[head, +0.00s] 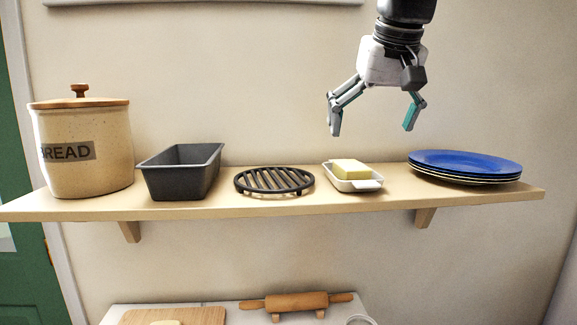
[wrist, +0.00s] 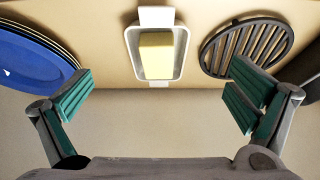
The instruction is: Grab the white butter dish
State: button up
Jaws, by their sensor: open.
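The white butter dish (head: 357,185) stands on the wooden shelf, between the black trivet and the blue plates. It holds a yellow block of butter (head: 351,169). In the wrist view the dish (wrist: 181,70) lies at the top middle, with the butter (wrist: 156,55) in it and a tab handle at each end. My gripper (head: 371,126) is open and empty, pointing down above the dish and apart from it. In the wrist view its two green-padded fingers (wrist: 158,98) are spread wide, one toward the plates' side and one toward the trivet's side.
The shelf (head: 310,203) also bears a bread crock (head: 85,160), a dark loaf tin (head: 182,180), the trivet (head: 273,181) and stacked plates (head: 465,164). The wall is close behind. Below are a rolling pin (head: 296,302) and a cutting board (head: 172,315).

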aim_at(352, 165)
jog(key=w+f, duration=1)
jog(key=shift+d+p, duration=0.2)
jog(key=shift+p, duration=0.15)
jog(key=c, duration=1.3)
